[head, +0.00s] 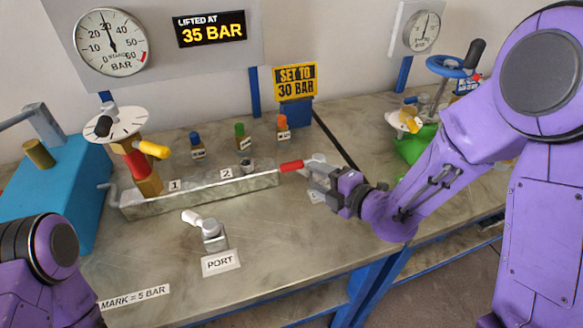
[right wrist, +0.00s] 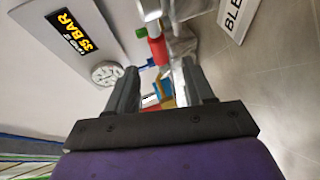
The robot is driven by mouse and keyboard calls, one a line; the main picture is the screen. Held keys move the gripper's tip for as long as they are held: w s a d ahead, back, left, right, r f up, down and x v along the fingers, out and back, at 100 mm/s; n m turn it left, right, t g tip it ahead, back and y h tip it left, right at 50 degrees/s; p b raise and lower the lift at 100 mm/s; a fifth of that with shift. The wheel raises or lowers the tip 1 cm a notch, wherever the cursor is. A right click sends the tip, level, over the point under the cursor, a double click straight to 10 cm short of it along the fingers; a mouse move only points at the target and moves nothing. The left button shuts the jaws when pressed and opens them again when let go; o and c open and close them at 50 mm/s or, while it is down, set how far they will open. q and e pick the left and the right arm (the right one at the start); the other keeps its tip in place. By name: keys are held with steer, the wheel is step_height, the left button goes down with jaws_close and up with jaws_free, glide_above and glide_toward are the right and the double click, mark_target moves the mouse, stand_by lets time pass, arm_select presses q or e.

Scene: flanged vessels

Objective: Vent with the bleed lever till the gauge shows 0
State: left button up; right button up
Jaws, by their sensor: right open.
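The bleed lever's red handle (head: 291,166) sticks out at the right end of the metal trough. It also shows in the right wrist view (right wrist: 158,48), just beyond the fingertips, near a cut-off label starting "BLE" (right wrist: 235,15). My right gripper (head: 312,172) is open, its fingers close to the red handle. In the wrist view its fingers (right wrist: 160,82) straddle the line to the handle; I cannot tell whether they touch it. The large round gauge (head: 110,42) at upper left has its needle a little short of or near 30 BAR. My left gripper is outside the view.
A metal trough (head: 200,194) marked 1 and 2 runs along the bench. A post with a white dial (head: 115,124) and yellow knob stands at its left. Small coloured bottles (head: 240,135) stand behind. A PORT fitting (head: 213,236) is in front. A second gauge (head: 422,32) hangs at right.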

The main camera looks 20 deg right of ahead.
mark_target(294, 168)
steer(key=p+x, duration=0.1)
steer(key=x, duration=0.3)
steer(key=p+x, duration=0.1)
steer(key=x, duration=0.4)
steer(key=shift+a+r, duration=0.1)
steer(key=shift+a, duration=0.15)
steer(key=shift+s, duration=0.1)
jaws_close()
